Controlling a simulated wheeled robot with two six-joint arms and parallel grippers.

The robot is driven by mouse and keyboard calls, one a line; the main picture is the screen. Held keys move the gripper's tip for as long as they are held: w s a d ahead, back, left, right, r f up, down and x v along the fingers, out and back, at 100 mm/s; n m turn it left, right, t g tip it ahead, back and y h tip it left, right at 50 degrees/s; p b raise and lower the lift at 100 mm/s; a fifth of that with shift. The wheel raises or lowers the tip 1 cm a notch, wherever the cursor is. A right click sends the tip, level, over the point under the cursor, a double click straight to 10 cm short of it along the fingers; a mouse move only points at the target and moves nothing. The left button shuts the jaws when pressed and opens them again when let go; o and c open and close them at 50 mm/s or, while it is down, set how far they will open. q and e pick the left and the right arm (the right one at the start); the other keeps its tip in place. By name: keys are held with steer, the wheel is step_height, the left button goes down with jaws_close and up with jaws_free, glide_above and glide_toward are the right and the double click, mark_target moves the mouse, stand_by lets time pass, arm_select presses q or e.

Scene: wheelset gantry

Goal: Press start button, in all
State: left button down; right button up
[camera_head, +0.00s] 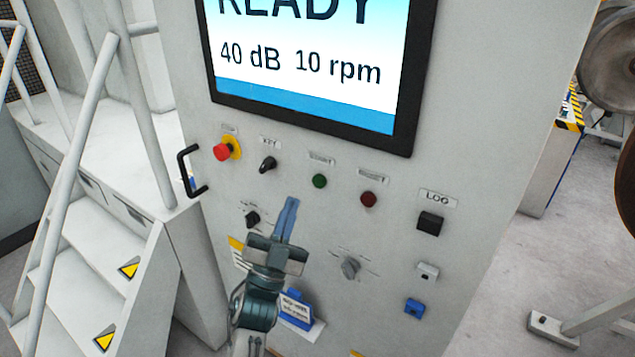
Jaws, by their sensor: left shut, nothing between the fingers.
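The start button is most likely the small green round button (319,181) in the middle of the grey control panel, under a small label too blurred to read for certain. A dark red button (368,199) sits to its right. My left gripper (290,206) is shut and empty, its fingers pointing up the panel. In the picture its tips are below and left of the green button, apart from it. The screen (300,62) above reads READY, 40 dB, 10 rpm. My right gripper is out of view.
A red emergency knob (222,152), a key switch (268,164), a black LOG button (430,222) and a grey rotary knob (351,267) surround the buttons. A black handle (187,172) sticks out at the panel's left edge. White stairs with railings (75,150) stand left.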

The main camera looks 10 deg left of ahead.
mark_target(319, 167)
arm_select(q)
steer(key=shift+w+d, duration=0.3)
steer(key=shift+w, duration=0.55)
steer(key=shift+w+d, duration=0.3)
steer(key=shift+w, duration=0.55)
steer(key=shift+w+d, duration=0.3)
steer(key=shift+w, duration=0.55)
steer(key=shift+w+d, duration=0.15)
steer(key=shift+w, duration=0.25)
steer(key=shift+w+d, duration=0.15)
steer(key=shift+w, duration=0.2)
stand_by(0.7)
steer(key=shift+s, duration=0.1)
steer(key=shift+s+a, duration=0.3)
steer(key=shift+s, duration=0.35)
